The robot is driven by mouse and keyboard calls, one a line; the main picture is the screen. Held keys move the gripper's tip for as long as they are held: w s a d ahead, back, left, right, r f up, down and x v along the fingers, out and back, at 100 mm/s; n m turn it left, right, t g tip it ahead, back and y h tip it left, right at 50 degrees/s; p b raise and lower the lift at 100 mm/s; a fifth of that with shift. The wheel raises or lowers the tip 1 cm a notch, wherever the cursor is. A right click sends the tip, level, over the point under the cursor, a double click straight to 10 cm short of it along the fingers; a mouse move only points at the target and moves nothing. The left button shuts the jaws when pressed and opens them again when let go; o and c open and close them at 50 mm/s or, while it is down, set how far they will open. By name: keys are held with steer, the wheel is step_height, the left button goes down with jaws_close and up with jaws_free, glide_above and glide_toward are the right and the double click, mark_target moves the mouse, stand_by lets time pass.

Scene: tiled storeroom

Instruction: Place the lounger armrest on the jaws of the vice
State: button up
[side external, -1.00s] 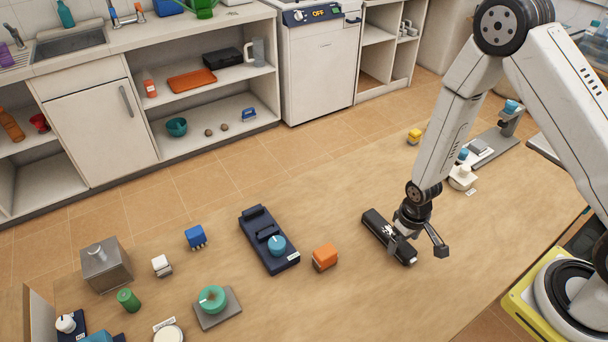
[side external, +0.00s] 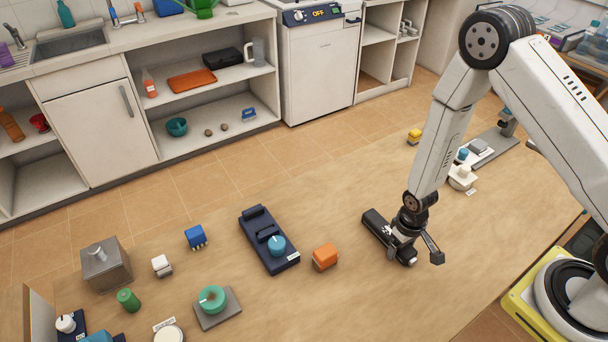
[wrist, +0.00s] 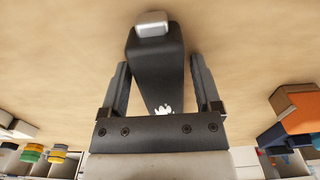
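The lounger armrest, a long black padded bar (side external: 375,220) with a grey end piece, lies on the table below my gripper (side external: 414,256). In the wrist view the armrest (wrist: 155,62) runs between the two fingers of my gripper (wrist: 160,64), with a narrow gap showing beside the fingers. My gripper is open, and its wrist hides part of the armrest in the side view. What looks like the vice is a dark navy block (side external: 260,250) left of the armrest, with two raised bars like jaws and a blue knob.
An orange block (side external: 325,256) stands between the navy block and the armrest. A blue block (side external: 195,236), a green-knobbed plate (side external: 217,308) and a grey metal box (side external: 106,265) are at the left. The table in front of the armrest is clear.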

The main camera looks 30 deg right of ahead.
jaws_close()
steer(key=shift+r, duration=0.15)
steer(key=shift+r, duration=4.85)
